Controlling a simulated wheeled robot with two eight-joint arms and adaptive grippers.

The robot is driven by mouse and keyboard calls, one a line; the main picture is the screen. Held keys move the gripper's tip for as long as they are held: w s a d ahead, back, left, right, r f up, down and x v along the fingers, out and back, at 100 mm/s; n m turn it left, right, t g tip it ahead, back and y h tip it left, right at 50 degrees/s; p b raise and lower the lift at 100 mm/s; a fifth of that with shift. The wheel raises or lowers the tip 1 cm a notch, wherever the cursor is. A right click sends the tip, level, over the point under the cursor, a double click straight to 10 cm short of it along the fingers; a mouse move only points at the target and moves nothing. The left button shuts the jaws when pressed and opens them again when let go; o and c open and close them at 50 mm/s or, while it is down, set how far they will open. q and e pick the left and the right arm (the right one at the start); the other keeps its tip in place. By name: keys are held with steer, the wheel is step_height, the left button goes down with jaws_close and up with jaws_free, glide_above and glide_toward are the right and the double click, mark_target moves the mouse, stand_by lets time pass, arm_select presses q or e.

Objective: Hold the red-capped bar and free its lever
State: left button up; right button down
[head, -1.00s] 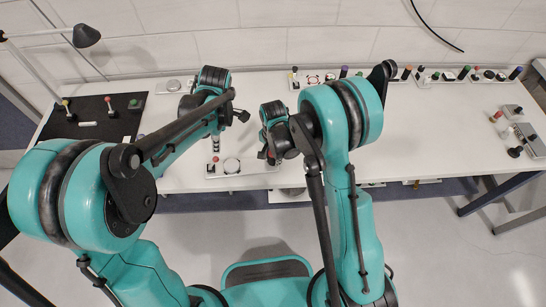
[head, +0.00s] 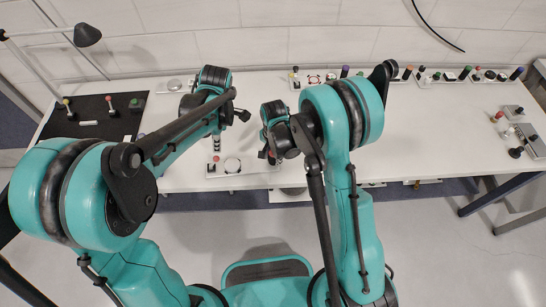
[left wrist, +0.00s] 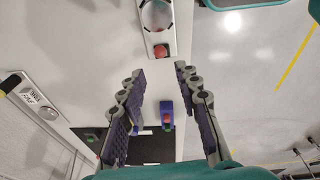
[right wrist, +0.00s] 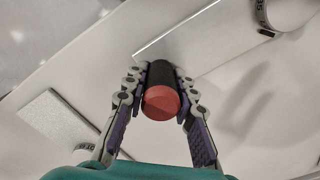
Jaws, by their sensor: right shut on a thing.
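The red-capped bar (right wrist: 161,100) is dark with a red end, and my right gripper (right wrist: 160,82) is shut around it. In the head view my right gripper (head: 268,155) is low over the front of the table, and the bar is hard to make out there. My left gripper (left wrist: 162,78) is open and empty. In the left wrist view, a white plate beyond its fingers carries a red knob (left wrist: 160,51) and a ring (left wrist: 157,14). This plate (head: 255,168) also shows in the head view. I cannot tell which part is the lever.
A small blue piece with a red top (left wrist: 166,113) shows between the left fingers, apart from them. A black mat (head: 92,128) with several knobbed levers lies at the left. Several fixtures line the back and right edges. The middle right of the white table (head: 440,135) is clear.

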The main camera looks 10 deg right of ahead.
arm_select(q)
jaws_close()
steer(key=d+n, duration=0.1)
steer(key=n, duration=1)
steer(key=d+f+n+h, duration=0.1)
steer(key=n, duration=1)
steer(key=d+n+g+h, duration=0.1)
steer(key=d+n, duration=0.1)
steer(key=n, duration=0.9)
steer(key=shift+d+f, duration=0.1)
steer(key=shift+f, duration=0.1)
